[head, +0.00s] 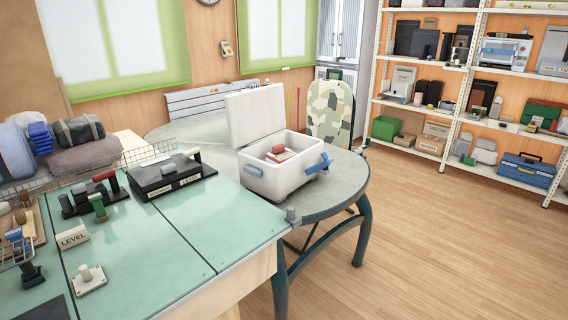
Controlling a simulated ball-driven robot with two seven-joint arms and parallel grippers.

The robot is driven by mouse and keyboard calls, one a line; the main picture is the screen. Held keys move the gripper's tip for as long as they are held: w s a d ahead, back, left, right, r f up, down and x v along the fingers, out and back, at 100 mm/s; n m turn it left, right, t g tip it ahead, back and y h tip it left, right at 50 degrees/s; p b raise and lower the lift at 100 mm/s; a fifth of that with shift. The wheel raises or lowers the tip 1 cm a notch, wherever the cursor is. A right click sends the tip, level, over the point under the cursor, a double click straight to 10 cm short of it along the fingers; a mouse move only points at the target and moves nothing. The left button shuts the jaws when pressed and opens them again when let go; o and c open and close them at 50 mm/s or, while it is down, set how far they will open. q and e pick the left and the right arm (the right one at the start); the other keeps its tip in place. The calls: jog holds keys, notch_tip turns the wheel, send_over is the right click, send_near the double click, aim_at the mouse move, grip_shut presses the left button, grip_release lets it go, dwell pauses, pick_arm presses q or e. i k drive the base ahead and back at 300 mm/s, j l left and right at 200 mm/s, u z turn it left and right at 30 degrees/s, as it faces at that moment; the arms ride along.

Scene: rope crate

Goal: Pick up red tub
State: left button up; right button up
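A white open box like a cooler (267,186), with its lid raised at the back and blue handles, stands on a round grey table (340,196). Inside it a small red thing (279,150), which may be the red tub, shows above the rim beside white and reddish contents. Its lower part is hidden by the box's front wall, so its full shape cannot be told. A dark tool with a red top (104,176) stands on the green table at left. Neither of my grippers is in view.
A green-topped table (150,255) fills the lower left, with a black case (170,178), a LEVEL block (73,238) and a wire basket. A patterned case (330,108) stands behind the box. Shelves line the right wall. The wooden floor (460,255) is clear at right.

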aim_at(279, 154)
jog(key=i, duration=0.1)
jog(key=i+l+u, duration=0.1)
jog(key=u, duration=0.65)
jog(key=i+l+u, duration=0.15)
jog(key=l+u, duration=0.15)
jog(key=l, duration=0.25)
jog(key=i+l+u, duration=0.1)
jog(key=l+u, duration=0.15)
jog(key=l, duration=0.3)
jog(key=l+u, duration=0.3)
jog(key=l, duration=0.25)
jog(key=i, duration=0.05)
